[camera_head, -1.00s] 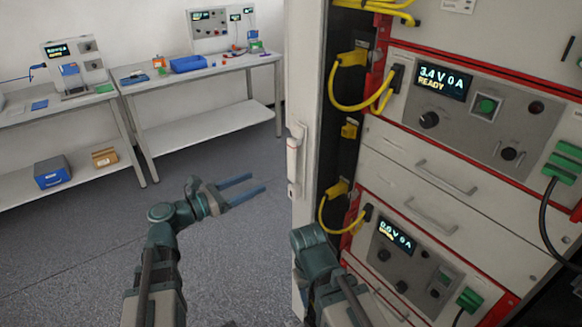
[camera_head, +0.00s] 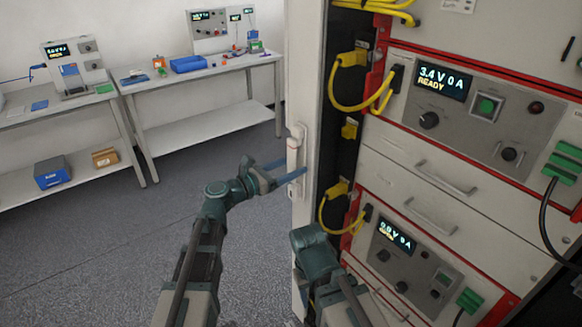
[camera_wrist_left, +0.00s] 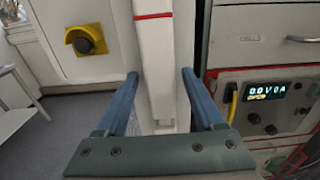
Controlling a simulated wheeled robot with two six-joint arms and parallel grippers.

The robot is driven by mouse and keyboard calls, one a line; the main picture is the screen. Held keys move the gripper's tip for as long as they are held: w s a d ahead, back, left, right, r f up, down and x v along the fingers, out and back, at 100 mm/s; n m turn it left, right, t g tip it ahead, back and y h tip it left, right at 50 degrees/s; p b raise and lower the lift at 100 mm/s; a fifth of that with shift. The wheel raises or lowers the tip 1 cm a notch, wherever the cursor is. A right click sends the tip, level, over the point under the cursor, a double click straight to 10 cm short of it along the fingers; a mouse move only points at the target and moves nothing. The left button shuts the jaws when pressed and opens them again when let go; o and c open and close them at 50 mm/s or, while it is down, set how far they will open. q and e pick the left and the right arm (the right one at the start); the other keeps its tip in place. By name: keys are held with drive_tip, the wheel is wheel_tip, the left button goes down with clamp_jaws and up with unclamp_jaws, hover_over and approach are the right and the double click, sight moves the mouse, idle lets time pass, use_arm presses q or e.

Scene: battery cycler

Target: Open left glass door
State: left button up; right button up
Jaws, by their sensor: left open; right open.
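The white door handle (camera_head: 293,158) stands upright on the edge of the white door or frame panel (camera_head: 306,70) at the left of the cabinet. My left gripper (camera_head: 294,168) is open at the handle's height. In the left wrist view, the fingers of my left gripper (camera_wrist_left: 160,76) stand on either side of the white handle bar (camera_wrist_left: 159,85), with gaps to it. My right wrist (camera_head: 315,255) is low in front of the cabinet; its fingers are hidden. I cannot make out any glass.
The cabinet holds an upper cycler unit (camera_head: 440,105) and a lower one (camera_head: 410,255), with yellow cables (camera_head: 345,95) close beside the panel. Two workbenches (camera_head: 200,75) stand at the back left. The grey floor (camera_head: 100,240) at left is clear. A yellow-backed black knob (camera_wrist_left: 86,40) shows in the wrist view.

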use_arm(q)
drive_tip(key=shift+c, duration=0.3)
clamp_jaws()
idle(1.2)
